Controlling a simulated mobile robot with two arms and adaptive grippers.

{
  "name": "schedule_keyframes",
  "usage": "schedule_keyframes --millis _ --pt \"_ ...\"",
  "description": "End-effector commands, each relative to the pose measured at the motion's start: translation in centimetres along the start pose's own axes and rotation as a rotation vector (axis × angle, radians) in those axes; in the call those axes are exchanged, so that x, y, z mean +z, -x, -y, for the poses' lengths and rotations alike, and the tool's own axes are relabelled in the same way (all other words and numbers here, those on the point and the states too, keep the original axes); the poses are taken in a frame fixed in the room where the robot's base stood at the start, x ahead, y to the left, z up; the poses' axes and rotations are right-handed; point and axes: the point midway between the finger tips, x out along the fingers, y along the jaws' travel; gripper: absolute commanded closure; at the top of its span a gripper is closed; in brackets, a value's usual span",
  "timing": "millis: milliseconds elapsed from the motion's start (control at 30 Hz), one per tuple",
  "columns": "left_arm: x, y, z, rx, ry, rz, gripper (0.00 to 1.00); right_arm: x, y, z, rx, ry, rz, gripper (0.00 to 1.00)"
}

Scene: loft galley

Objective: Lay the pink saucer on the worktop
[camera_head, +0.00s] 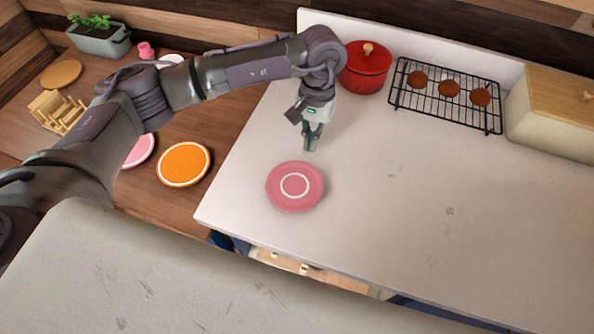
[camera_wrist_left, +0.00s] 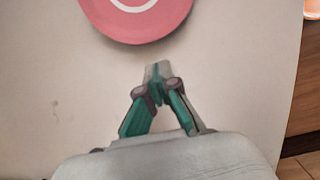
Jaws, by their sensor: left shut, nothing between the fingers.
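The pink saucer (camera_head: 295,203), with a pale ring at its centre, lies flat on the white worktop (camera_head: 400,210) near its left front part. My left gripper (camera_head: 309,148) is above the worktop, just behind the saucer and apart from it. In the left wrist view the gripper (camera_wrist_left: 157,68) is shut and empty, with the saucer (camera_wrist_left: 135,30) beyond its fingertips, cut off by the top edge. My right gripper is not in view.
A red pot (camera_head: 366,73) and a black rack (camera_head: 446,98) with brown round items stand at the back. A bread bin (camera_head: 550,125) stands at the right. An orange plate (camera_head: 184,175) and a partly hidden pink plate (camera_head: 141,150) are on the wooden surface at left. The worktop's middle is clear.

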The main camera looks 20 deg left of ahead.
Motion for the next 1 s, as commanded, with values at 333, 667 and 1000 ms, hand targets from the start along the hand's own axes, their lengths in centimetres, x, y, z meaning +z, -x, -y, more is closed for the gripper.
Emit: schedule_keyframes --millis 333,667,1000 --pt "7.7 -0.8 0.0 0.000 -0.002 0.004 1.00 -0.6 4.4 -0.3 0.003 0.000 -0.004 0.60" --pt "8.7 -3.2 0.0 0.000 0.001 -0.001 1.00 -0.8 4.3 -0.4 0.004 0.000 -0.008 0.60" --pt "8.7 -3.3 0.0 -0.001 0.002 0.002 1.00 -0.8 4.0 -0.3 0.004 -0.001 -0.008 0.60"
